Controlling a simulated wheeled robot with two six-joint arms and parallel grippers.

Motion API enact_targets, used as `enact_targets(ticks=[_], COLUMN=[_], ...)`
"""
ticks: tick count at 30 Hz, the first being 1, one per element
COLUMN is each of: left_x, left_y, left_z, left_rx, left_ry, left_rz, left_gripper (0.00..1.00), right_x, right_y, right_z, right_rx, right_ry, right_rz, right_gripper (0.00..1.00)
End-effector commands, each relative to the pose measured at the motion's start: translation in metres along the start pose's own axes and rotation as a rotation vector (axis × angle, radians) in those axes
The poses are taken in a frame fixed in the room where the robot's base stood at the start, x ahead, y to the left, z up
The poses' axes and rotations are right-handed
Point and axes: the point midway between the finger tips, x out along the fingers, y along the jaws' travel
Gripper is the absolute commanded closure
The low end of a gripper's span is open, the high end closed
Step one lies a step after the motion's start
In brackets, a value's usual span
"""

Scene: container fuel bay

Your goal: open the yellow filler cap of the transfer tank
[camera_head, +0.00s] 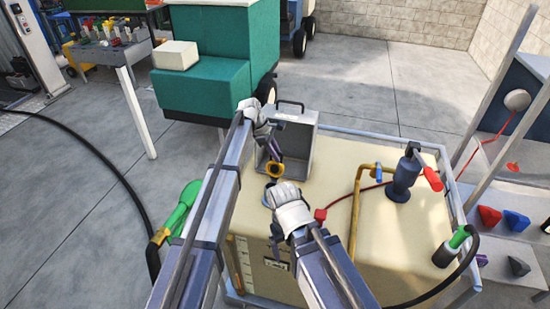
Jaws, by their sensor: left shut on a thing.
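The transfer tank (330,170) is a large cream box in the middle of the view. The yellow filler cap (275,171) shows as a small yellow ring with a dark centre near the tank's left side. My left gripper (274,155) reaches over from the left and is shut on the cap, its dark fingers pointing down at it. My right gripper (277,238) is just nearer, by the tank's front-left edge. Its fingers are mostly hidden by its own wrist, so its opening is unclear.
A grey open box with a handle (304,141) stands directly behind the cap. A blue pump (403,178) with a red handle and a bent brass pipe (356,205) are on the tank's right. A green nozzle (182,208) is at the left. A green block (205,92) stands behind.

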Motion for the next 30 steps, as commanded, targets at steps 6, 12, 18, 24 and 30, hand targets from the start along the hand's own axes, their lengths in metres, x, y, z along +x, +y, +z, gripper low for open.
enact_targets(ticks=[6,12,18,24,30], left_x=[0.0040,0.0047,0.0047,0.0047,0.0047], left_y=[0.0101,0.0120,0.0122,0.0122,0.0110], left_z=[-0.0010,-0.0012,-0.0011,-0.0012,-0.0010], left_rx=[0.001,0.001,0.001,0.002,0.001], left_ry=[0.002,0.003,0.003,0.003,0.002], left_rz=[0.007,0.007,0.008,0.008,0.004], left_gripper=[1.00,1.00,1.00,0.71,0.58], right_x=[0.0026,0.0030,0.0030,0.0030,0.0031], right_y=[-0.0003,-0.0003,-0.0003,-0.0003,-0.0003], right_z=[-0.0001,-0.0002,-0.0002,-0.0002,-0.0002], right_rx=[0.000,0.000,0.000,0.000,0.000], right_ry=[0.000,0.000,0.000,0.000,0.000], right_rz=[0.000,0.000,0.000,0.000,0.000], right_gripper=[0.13,0.13,0.13,0.13,0.13])
